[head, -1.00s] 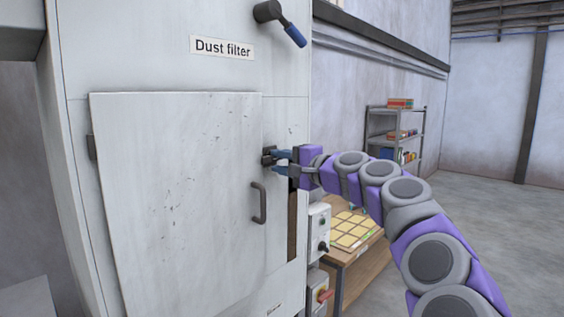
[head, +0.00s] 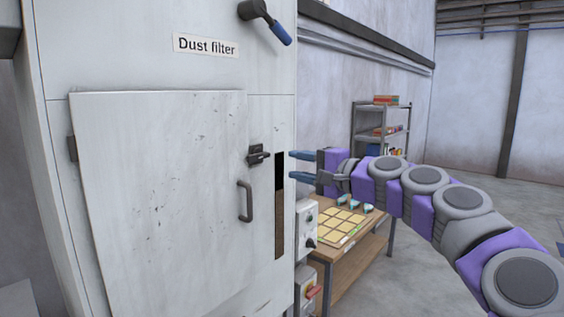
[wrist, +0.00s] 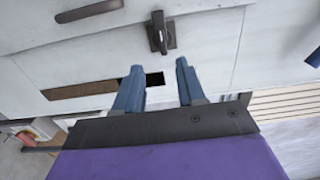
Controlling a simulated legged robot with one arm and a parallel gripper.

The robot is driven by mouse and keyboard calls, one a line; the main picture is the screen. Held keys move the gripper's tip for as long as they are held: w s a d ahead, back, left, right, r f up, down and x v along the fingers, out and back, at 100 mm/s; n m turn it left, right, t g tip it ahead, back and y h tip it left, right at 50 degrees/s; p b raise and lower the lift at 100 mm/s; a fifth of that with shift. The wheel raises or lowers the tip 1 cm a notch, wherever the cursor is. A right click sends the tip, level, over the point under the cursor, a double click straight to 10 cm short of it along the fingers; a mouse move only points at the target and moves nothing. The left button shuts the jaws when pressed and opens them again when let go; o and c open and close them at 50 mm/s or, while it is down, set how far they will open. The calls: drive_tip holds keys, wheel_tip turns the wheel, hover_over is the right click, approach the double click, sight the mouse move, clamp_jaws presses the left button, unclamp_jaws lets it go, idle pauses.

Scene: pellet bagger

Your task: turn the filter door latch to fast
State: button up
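The filter door (head: 160,190) is a large pale scuffed panel under the "Dust filter" label (head: 206,46), and it looks shut or nearly so. Its latch (head: 258,154) is a small dark handle on a plate at the door's right edge. In the head view the handle points roughly sideways to the right. The latch also shows in the wrist view (wrist: 160,32), ahead of the fingers. My gripper (head: 292,166) is open and empty, to the right of the latch and apart from it. Its two blue fingers (wrist: 158,88) point toward the cabinet.
A dark door pull (head: 245,201) sits below the latch. A blue-gripped lever (head: 268,22) sticks out above. A dark vertical slot (head: 279,205) is right of the door. Control boxes (head: 306,230) and a wooden bench (head: 350,262) stand to the right.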

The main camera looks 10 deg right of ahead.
drive_tip(key=v, duration=0.7)
drive_tip(key=shift+s, duration=0.2)
drive_tip(key=shift+d, duration=0.1)
drive_tip(key=s+a+f+n+g, duration=0.3)
drive_tip(key=s+a+f, duration=0.1)
drive_tip(key=a, duration=0.4)
drive_tip(key=s+a+f+n+g, duration=0.3)
drive_tip(key=s+a+f, duration=0.1)
drive_tip(key=a, duration=0.3)
drive_tip(key=s+a+f+n+g+h+b, duration=0.1)
drive_tip(key=s+a+f+n+g+h, duration=0.15)
drive_tip(key=s+f, duration=0.35)
drive_tip(key=s+a+f+n+g+h, duration=0.1)
drive_tip(key=s+a+f+g, duration=0.2)
drive_tip(key=f, duration=0.5)
drive_tip(key=s+d+f+g+h, duration=0.2)
drive_tip(key=s+d+f, duration=0.3)
drive_tip(key=s+f, duration=0.4)
drive_tip(key=s+d+f+n+g+h+b, duration=0.1)
drive_tip(key=s+d+f+g+h, duration=0.2)
drive_tip(key=s+f, duration=0.6)
drive_tip(key=s+d+h, duration=0.2)
drive_tip(key=s, duration=0.1)
drive_tip(key=shift+s, duration=0.15)
